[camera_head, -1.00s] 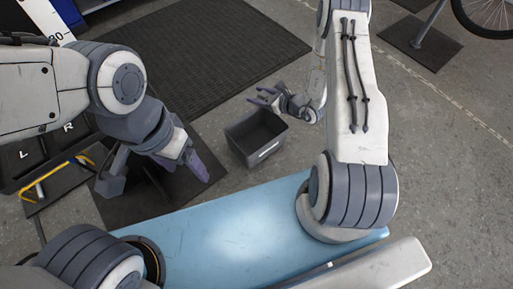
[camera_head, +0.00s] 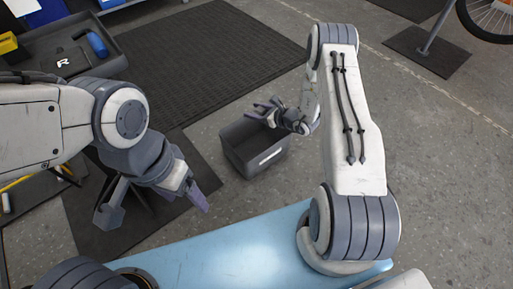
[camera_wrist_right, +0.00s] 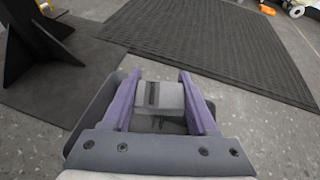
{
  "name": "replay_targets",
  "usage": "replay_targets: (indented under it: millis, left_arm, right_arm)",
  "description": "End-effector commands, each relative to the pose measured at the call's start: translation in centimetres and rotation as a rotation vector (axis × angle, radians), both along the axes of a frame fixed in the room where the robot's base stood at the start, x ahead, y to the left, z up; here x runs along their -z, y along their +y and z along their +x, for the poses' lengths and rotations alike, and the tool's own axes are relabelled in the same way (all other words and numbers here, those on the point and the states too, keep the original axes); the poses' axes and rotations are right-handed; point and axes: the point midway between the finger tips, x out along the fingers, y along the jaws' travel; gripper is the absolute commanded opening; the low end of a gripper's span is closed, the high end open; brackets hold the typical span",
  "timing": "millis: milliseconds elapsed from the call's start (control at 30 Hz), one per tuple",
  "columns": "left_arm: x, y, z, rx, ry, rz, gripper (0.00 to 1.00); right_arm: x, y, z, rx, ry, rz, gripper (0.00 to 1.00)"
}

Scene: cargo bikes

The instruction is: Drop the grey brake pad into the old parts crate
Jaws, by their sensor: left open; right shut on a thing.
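The old parts crate (camera_head: 240,162) is an open dark grey box with a pale label, standing on the floor in the middle of the head view. My right gripper (camera_head: 262,110) is over the crate's back part. In the right wrist view, my right gripper (camera_wrist_right: 160,88) is shut on the grey brake pad (camera_wrist_right: 155,95), a small block with a dark slot between the purple fingers. The pad is hard to make out in the head view. My left gripper (camera_head: 155,207) is open and empty, to the left of the crate.
A ribbed black mat (camera_head: 200,60) lies behind the crate. A dark tray (camera_head: 85,65) marked R, with a blue item, stands at the back left. A stand (camera_head: 430,40) holds a wheel at the back right. Concrete floor lies clear right of the crate.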

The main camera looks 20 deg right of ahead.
Motion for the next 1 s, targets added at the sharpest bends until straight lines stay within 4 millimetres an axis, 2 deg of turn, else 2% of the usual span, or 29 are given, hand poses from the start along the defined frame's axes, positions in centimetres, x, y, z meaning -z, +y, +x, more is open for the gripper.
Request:
replay_targets:
  millis: [33, 300, 633, 667, 733, 767, 1000]
  left_arm:
    - [1.0, 0.0, 0.0, 0.0, 0.0, 0.0, 0.74]
    - [3.4, 0.0, 0.0, 0.0, 0.0, 0.0, 0.74]
    - [3.5, 0.0, 0.0, 0.0, 0.0, 0.0, 0.74]
    - [3.5, 0.0, 0.0, 0.0, 0.0, 0.0, 0.74]
    - [3.5, 0.0, 0.0, 0.0, 0.0, 0.0, 0.74]
    - [3.5, 0.0, 0.0, 0.0, 0.0, 0.0, 0.74]
    - [3.6, 0.0, 0.0, 0.0, 0.0, 0.0, 0.74]
  right_arm:
    - [1.1, 0.0, 0.0, 0.0, 0.0, 0.0, 0.0]
    - [4.0, 0.0, 0.0, 0.001, -0.001, 0.0, 0.0]
    - [4.3, 0.0, 0.0, 0.001, -0.001, 0.0, 0.0]
    - [4.3, 0.0, 0.0, 0.001, -0.001, 0.0, 0.63]
    - [4.3, 0.0, 0.0, 0.001, -0.001, 0.0, 0.9]
    - [4.3, 0.0, 0.0, 0.001, -0.001, 0.0, 0.94]
    - [4.3, 0.0, 0.0, 0.0, 0.0, 0.0, 0.94]
